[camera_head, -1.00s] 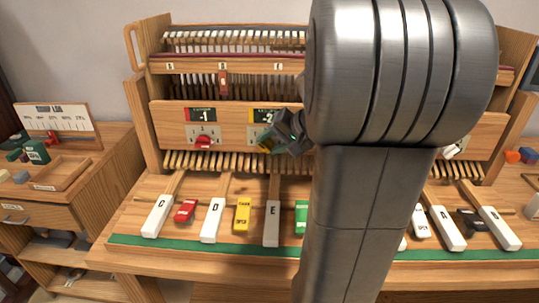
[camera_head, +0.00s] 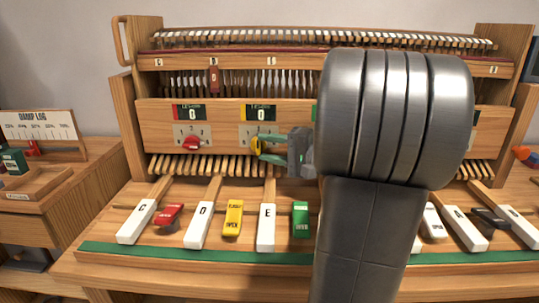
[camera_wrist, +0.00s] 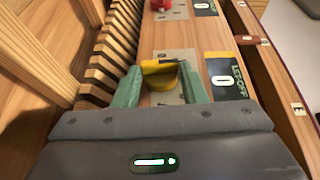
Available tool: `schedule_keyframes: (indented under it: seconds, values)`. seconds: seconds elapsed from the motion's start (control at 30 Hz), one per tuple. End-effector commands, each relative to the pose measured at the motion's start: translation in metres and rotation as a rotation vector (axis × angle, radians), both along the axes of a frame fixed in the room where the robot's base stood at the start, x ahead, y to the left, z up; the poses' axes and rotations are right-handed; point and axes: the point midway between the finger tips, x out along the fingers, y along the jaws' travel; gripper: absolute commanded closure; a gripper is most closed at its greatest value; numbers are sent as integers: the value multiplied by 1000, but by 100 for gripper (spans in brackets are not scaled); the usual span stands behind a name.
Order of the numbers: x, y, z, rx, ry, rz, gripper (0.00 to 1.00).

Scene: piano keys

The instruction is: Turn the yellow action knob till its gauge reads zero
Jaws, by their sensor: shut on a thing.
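The yellow action knob (camera_head: 256,144) is on the wooden front panel, left of the centre. Its gauge (camera_head: 260,113), with a yellow strip, reads 0. My gripper (camera_head: 265,151) comes in from the right and is shut on the yellow knob. In the wrist view the green fingers of my gripper (camera_wrist: 160,80) are on either side of the yellow knob (camera_wrist: 160,73), which is partly hidden between them. The gauge (camera_wrist: 222,79) reads 0 there too, beside the word LET-OFF.
A red knob (camera_head: 192,143) sits left of the yellow one, under a gauge (camera_head: 190,113) reading 0. Lettered white keys and coloured tabs lie in front, such as the yellow tab (camera_head: 232,218). My arm hides the panel's right part.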

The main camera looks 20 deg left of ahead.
Motion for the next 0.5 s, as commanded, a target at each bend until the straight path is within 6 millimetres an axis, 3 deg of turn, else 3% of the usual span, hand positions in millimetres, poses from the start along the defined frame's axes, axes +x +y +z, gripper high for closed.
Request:
schedule_keyframes:
  seconds: [0.5]
  values:
    - [-1,0,-3,39,15,3,85]
